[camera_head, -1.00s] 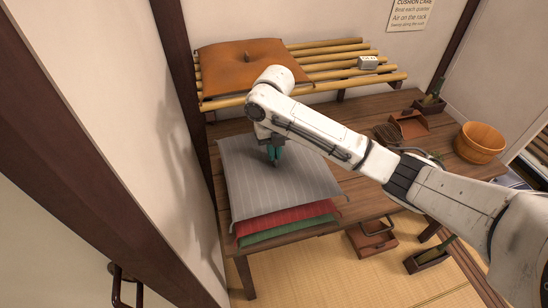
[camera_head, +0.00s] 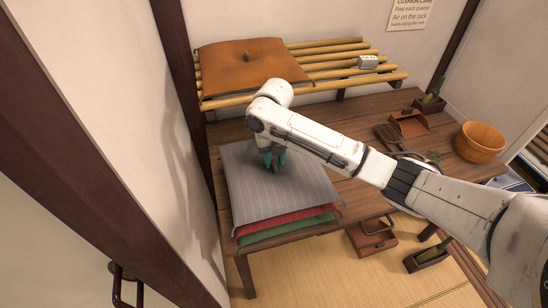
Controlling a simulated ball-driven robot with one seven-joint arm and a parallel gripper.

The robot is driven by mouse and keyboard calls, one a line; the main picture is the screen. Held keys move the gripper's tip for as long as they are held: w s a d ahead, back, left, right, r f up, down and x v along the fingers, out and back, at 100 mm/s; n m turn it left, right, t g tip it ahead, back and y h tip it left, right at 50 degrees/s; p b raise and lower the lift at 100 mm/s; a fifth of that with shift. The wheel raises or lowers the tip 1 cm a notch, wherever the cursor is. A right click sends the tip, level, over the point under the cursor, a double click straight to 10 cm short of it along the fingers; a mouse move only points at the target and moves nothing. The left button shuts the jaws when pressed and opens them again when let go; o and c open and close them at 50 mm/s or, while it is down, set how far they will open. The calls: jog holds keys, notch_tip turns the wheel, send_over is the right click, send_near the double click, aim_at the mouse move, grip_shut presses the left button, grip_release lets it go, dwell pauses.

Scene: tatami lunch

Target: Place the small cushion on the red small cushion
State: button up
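The small cushion is grey and striped (camera_head: 290,195). It lies flat on top of the red small cushion (camera_head: 285,220), with only the red cushion's front edge showing. A green cushion (camera_head: 290,232) is under the red one, at the bottom of the stack. My gripper (camera_head: 274,160) is over the upper middle of the grey cushion, pointing down. Its teal fingers look spread apart, at or very near the cushion's surface. Part of the gripper is hidden behind my arm.
The stack is at the left end of a wooden bench (camera_head: 350,190). An orange cushion (camera_head: 250,68) lies on a bamboo rack (camera_head: 340,62) behind. A wooden tub (camera_head: 480,142), a dustpan (camera_head: 408,124) and a brush (camera_head: 388,133) are on the right.

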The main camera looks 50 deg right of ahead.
aim_at(274, 163)
jog(key=shift+r, duration=0.1)
notch_tip(274, 163, up, 12)
jog(key=w+a+f+m+t+y, duration=0.15)
jog(key=a+m, duration=0.35)
jog(key=a, duration=0.5)
jog(key=a+f+m+t+y, duration=0.25)
jog(key=a+m, duration=0.25)
jog(key=a, duration=0.4)
jog(key=s+a+f+m+g+h, duration=0.1)
jog(key=s+a+f+m, duration=0.3)
jog(key=s+f+m, duration=1)
jog(key=s+d+m+g+h, duration=0.1)
jog(key=s+d+m, duration=0.2)
jog(key=s, duration=0.4)
jog(key=s+d+f+m+g+h, duration=0.1)
jog(key=s+d+m+h, duration=0.1)
jog(key=s+d, duration=0.2)
jog(key=s, duration=0.3)
jog(key=shift+s+d+m, duration=0.3)
jog(key=shift+s+m, duration=0.05)
jog(key=shift+m, duration=0.05)
jog(key=shift+a+f, duration=0.1)
